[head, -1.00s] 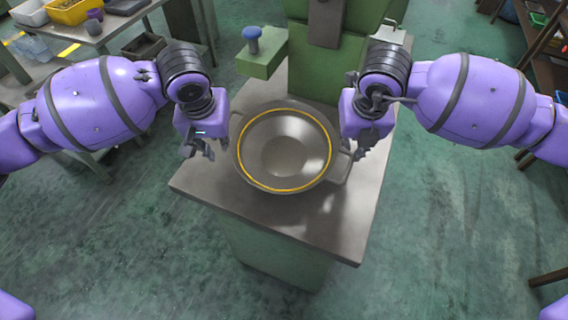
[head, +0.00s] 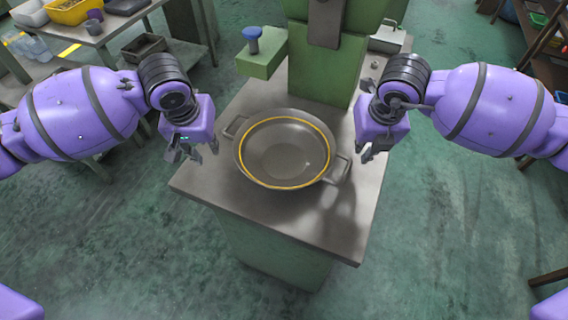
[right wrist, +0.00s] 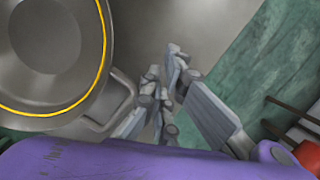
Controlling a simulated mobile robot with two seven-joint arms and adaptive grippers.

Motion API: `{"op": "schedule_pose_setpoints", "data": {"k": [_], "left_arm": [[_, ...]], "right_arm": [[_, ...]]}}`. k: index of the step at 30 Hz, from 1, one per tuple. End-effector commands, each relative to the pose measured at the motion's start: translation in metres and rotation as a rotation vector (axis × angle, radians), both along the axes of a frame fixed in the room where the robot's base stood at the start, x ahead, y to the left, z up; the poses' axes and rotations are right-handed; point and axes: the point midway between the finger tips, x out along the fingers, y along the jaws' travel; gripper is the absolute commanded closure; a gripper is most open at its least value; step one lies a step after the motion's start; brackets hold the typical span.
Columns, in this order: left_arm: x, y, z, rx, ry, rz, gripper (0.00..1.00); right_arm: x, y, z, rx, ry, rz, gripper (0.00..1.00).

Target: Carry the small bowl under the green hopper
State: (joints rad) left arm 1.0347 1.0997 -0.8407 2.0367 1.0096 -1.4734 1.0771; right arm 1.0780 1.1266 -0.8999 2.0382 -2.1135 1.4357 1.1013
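The bowl (head: 285,152) is a grey metal pan with a yellow ring inside its rim and two loop handles. It sits on the steel top (head: 320,222) of a green machine. Its right side and one handle also show in the right wrist view (right wrist: 45,40). My left gripper (head: 193,152) is open and empty, left of the bowl and apart from its left handle. I cannot make out a green hopper.
The green machine column (head: 325,70) rises directly behind the bowl. A green block (head: 262,62) with a blue knob (head: 253,40) juts out at its left. A table with bins (head: 75,12) stands back left, shelving at the far right. The front steel top is clear.

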Motion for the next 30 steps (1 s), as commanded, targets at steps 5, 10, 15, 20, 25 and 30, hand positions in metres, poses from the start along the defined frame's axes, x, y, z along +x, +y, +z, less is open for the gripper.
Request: {"op": "schedule_pose_setpoints", "data": {"k": [5, 10, 15, 20, 25, 30], "left_arm": [[0.0, 0.001, 0.0, 0.002, 0.0, 0.001, 0.81], [0.001, 0.001, 0.0, 0.002, 0.0, 0.003, 0.81], [0.001, 0.001, 0.0, 0.003, 0.0, 0.003, 0.81], [0.001, 0.001, 0.0, 0.003, 0.0, 0.004, 0.81], [0.0, 0.001, 0.006, 0.003, -0.002, 0.004, 0.81], [-0.007, 0.001, 0.033, 0.003, -0.004, 0.001, 0.81]], "right_arm": [[0.0, -0.001, -0.001, -0.002, 0.001, 0.0, 0.88], [0.0, -0.001, -0.001, -0.003, 0.002, -0.002, 0.79], [0.0, -0.001, -0.001, -0.004, 0.002, -0.002, 0.79], [0.0, -0.001, -0.001, -0.004, 0.002, -0.002, 0.79], [0.0, -0.001, -0.001, -0.004, 0.002, -0.002, 0.79], [0.0, -0.001, -0.001, -0.004, 0.002, -0.002, 0.79]]}}
